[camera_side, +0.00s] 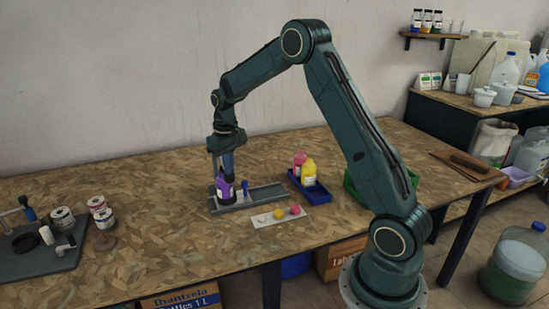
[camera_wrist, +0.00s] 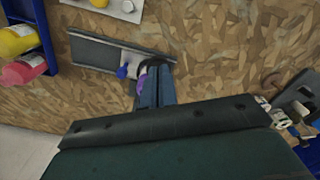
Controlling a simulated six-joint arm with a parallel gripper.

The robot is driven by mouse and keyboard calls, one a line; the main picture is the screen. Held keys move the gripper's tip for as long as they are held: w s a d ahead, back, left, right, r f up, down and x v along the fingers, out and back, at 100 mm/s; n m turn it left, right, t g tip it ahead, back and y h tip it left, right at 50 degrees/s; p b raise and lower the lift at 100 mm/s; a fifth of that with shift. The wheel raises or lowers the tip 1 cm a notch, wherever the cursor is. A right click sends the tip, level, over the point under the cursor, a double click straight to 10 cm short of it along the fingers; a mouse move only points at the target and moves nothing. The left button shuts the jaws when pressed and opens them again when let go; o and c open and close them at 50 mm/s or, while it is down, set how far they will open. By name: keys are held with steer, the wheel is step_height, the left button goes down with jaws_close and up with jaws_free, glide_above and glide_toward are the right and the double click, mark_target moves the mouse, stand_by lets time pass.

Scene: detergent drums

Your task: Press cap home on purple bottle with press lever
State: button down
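The purple bottle (camera_side: 223,189) stands upright at the left end of a grey metal fixture (camera_side: 262,195) on the table. My gripper (camera_side: 222,172) points down right over the bottle's top and hides its cap. In the wrist view a little purple (camera_wrist: 141,86) shows beside my fingers (camera_wrist: 155,88), which lie close together. Whether they are shut or touching the cap is unclear. A small blue knob (camera_side: 245,186) stands on the fixture just right of the bottle; it also shows in the wrist view (camera_wrist: 122,72). I cannot tell whether it belongs to the press lever.
A white card (camera_side: 268,221) with yellow and pink caps lies in front of the fixture. A blue tray (camera_side: 316,194) holds pink and yellow bottles, with a green crate (camera_side: 353,187) beyond. A dark mat (camera_side: 40,258) with tools and several cans are at left. The front table is clear.

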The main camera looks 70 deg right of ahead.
steer(key=shift+w+d+r, duration=0.2)
steer(key=shift+r, duration=0.6)
steer(key=shift+w+d+r, duration=0.15)
steer(key=shift+r, duration=0.75)
steer(key=shift+r, duration=0.65)
steer(key=shift+r, duration=2)
